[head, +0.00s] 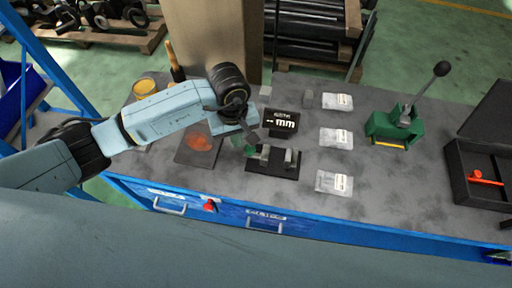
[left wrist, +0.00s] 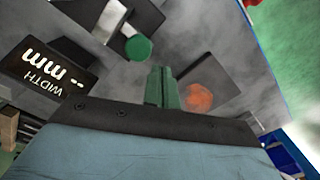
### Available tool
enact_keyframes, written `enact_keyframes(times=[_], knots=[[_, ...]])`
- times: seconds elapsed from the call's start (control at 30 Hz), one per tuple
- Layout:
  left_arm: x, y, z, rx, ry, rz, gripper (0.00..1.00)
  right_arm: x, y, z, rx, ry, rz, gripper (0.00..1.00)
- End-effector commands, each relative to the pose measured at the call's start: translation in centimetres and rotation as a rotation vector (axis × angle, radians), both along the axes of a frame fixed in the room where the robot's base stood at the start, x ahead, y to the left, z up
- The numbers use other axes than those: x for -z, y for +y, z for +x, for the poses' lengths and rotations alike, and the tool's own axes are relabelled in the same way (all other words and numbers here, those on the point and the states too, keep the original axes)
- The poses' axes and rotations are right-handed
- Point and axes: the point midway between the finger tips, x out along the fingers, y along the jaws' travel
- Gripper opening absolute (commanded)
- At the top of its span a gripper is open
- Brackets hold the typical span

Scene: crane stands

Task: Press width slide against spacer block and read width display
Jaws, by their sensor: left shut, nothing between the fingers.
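The width display (head: 283,122) is a black box reading "-- mm"; it shows upside down in the left wrist view (left wrist: 46,72) with "WIDTH". In front of it is a dark gauge base (head: 272,168) carrying grey blocks, one at its right (head: 291,158). A green round knob (left wrist: 138,48) sits on a pale stem, apparently the width slide. I cannot tell which block is the spacer block. My left gripper (head: 242,145) is shut and empty beside the knob; its green fingers (left wrist: 161,88) are together and look apart from the knob. My right gripper is not in view.
A dark mat with an orange patch (head: 201,142) lies left of the gauge. Several white labelled packets, one nearest the front (head: 334,182), lie to the right. A green lever press (head: 395,127) and a black tray (head: 470,191) stand further right.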

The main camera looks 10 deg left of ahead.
Motion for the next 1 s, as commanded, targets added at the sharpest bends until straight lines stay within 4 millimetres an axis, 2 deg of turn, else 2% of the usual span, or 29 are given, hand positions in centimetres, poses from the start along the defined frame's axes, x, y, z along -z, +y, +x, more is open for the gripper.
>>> enact_keyframes(times=[0.47,1.0], knots=[[0.2,0.0,0.0,0.0,0.0,0.0,0.0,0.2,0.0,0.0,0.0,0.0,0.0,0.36],[2.3,0.0,0.0,0.0,0.0,0.001,0.0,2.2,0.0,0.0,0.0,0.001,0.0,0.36]])
